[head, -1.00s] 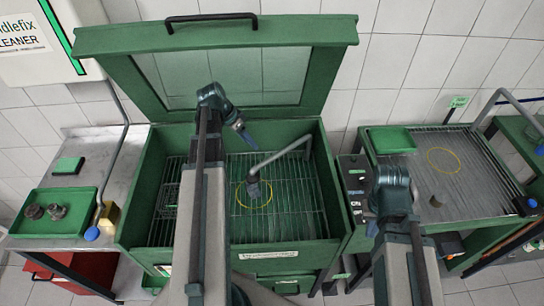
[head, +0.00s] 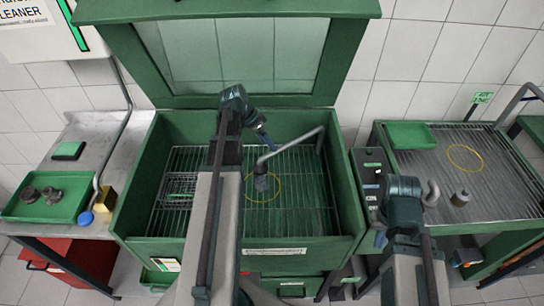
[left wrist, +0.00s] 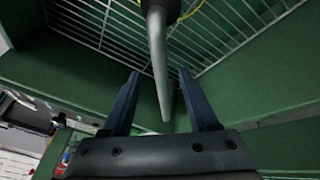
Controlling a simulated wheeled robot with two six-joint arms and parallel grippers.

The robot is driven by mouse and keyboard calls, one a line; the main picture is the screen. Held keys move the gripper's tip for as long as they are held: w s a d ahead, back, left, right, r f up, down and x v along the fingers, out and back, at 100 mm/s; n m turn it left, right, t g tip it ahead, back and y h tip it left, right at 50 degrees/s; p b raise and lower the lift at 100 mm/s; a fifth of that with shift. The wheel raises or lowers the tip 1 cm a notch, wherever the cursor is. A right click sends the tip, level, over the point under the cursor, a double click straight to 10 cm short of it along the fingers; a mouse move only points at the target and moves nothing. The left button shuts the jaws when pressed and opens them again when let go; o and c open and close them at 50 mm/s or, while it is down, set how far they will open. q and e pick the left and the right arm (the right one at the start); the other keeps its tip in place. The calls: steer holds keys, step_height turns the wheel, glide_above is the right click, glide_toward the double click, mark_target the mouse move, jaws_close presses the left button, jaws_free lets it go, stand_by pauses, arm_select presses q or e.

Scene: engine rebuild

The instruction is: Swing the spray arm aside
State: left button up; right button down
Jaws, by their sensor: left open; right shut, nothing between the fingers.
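The spray arm (head: 292,144) is a bent grey pipe inside the open green washer cabinet (head: 355,205). It runs from the cabinet's right side toward the middle and ends in a dark nozzle (head: 261,182) above the wire rack. My left gripper (head: 265,138) is open just behind the nozzle end of the pipe. In the left wrist view, the pipe (left wrist: 159,65) passes between the two open blue fingers (left wrist: 158,78) without visible contact; its depth is hard to judge. My right gripper (head: 380,239) is shut and empty, low at the right, mostly hidden by its arm.
The green lid (head: 348,60) stands open behind. A yellow ring (head: 279,190) marks the rack. Left is a bench with a green tray (head: 70,212) holding dark parts.

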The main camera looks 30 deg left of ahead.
arm_select(q)
steer(key=shift+b+x, duration=1.45)
steer(key=shift+x, duration=0.7)
jaws_close()
